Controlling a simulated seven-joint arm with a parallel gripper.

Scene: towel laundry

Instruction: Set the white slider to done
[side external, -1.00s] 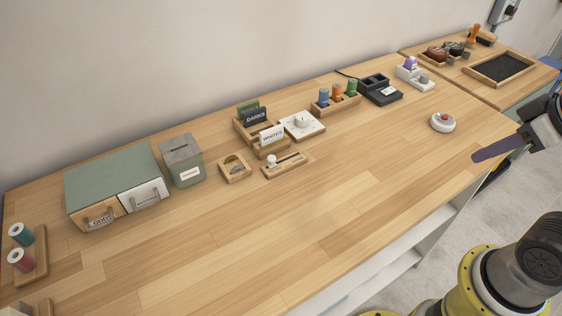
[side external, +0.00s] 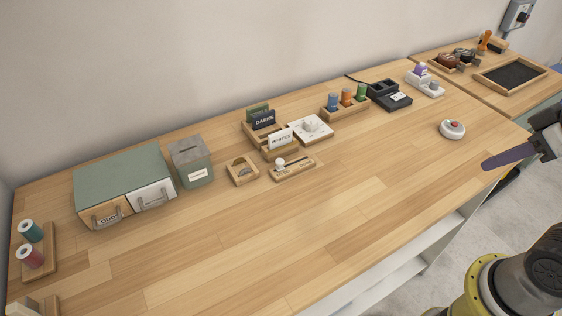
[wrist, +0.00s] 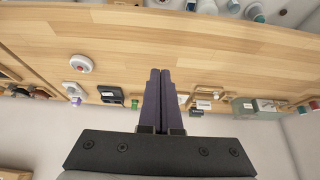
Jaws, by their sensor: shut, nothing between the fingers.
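The white slider knob (side external: 280,162) sits near the left end of a small wooden slider block (side external: 296,171) in the middle of the table in the side view. Any lettering on the block is too small to read. My gripper (side external: 484,165) is at the right, above the table's front edge, well apart from the slider. Its purple fingers show in the wrist view (wrist: 160,72), side by side and shut with nothing between them. The slider is not clear in the wrist view.
Behind the slider stand a card holder (side external: 281,140) and a white dial plate (side external: 311,129). A wooden piece with a dark arc (side external: 242,170) lies to its left. A red-button dome (side external: 452,129) is near my gripper. The front middle of the table (side external: 330,215) is clear.

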